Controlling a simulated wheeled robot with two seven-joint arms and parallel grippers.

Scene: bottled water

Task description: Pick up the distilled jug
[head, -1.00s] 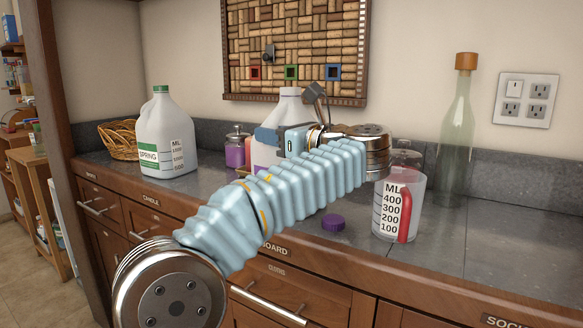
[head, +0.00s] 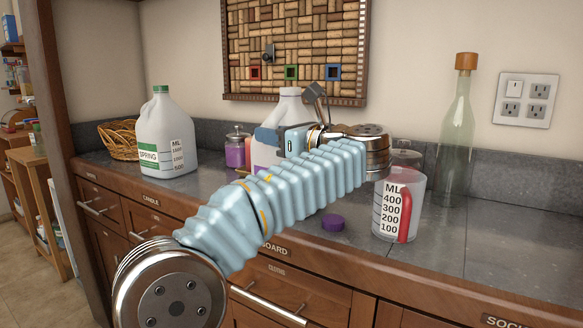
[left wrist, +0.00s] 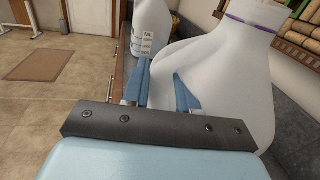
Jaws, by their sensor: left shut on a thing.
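A white jug (head: 290,104) with its top open stands on the counter, mostly hidden behind my left arm. A bit of purple label shows on it, but I cannot read its name. My left gripper (head: 270,140) is at this jug. In the left wrist view, the gripper's blue fingers (left wrist: 163,90) are shut on the jug's handle, and the jug (left wrist: 235,75) has a purple ring at its neck. A second jug (head: 166,140), with a green cap and a SPRING label, stands to the left. My right gripper is not in view.
A purple cap (head: 333,222) lies near the counter's front. A measuring cup (head: 415,205) with a red handle and a tall corked bottle (head: 455,130) stand on the right. A purple jar (head: 236,152) and a wicker basket (head: 118,138) are at the back. The far right counter is clear.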

